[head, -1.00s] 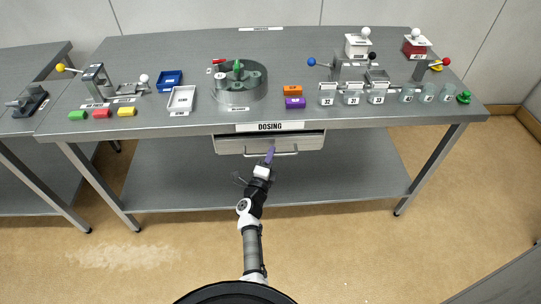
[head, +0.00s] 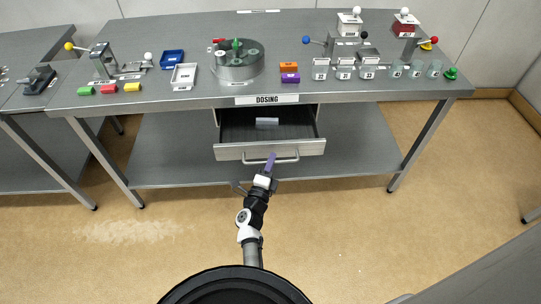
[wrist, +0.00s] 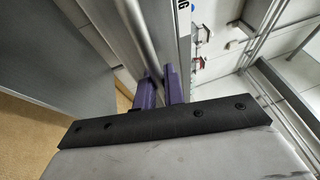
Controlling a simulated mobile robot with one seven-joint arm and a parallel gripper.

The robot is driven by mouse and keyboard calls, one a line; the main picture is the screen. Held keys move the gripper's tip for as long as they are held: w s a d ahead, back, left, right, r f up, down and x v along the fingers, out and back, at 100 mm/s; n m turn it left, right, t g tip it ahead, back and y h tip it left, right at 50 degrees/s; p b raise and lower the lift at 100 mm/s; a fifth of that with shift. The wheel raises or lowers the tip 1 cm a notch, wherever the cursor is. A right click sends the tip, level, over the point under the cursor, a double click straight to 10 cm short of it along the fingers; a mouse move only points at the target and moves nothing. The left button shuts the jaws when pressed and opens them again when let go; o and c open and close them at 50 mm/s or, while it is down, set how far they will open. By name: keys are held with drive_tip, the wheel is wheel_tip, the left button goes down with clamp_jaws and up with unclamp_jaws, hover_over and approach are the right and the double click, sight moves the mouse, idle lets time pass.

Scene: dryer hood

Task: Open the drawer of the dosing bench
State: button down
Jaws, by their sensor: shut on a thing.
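The dosing bench (head: 200,98) is a grey metal table with a DOSING label (head: 266,100) on its front edge. Its drawer (head: 231,152) is pulled well out below the label, and its dark inside shows. A pale cylindrical thing (head: 267,122) lies in the drawer. My gripper (head: 271,160), with purple fingers, is at the bar handle (head: 285,159) on the drawer's front. In the wrist view the fingers (wrist: 160,90) are shut around the handle bar (wrist: 143,45). The exact contact at the fingertips is partly hidden.
The bench top holds a round grey device (head: 238,66), a white tray (head: 184,75), coloured blocks, several glass jars and lever devices. A lower shelf (head: 165,160) runs under the drawer. Another bench (head: 30,60) stands at the left. The floor in front is clear.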

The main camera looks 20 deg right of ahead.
drive_tip(key=s+a, duration=0.1)
drive_tip(key=s, duration=0.5)
drive_tip(key=shift+a, duration=0.4)
drive_tip(key=shift+s, duration=0.15)
drive_tip(key=c, duration=1.5)
unclamp_jaws()
drive_tip(key=shift+f, duration=0.1)
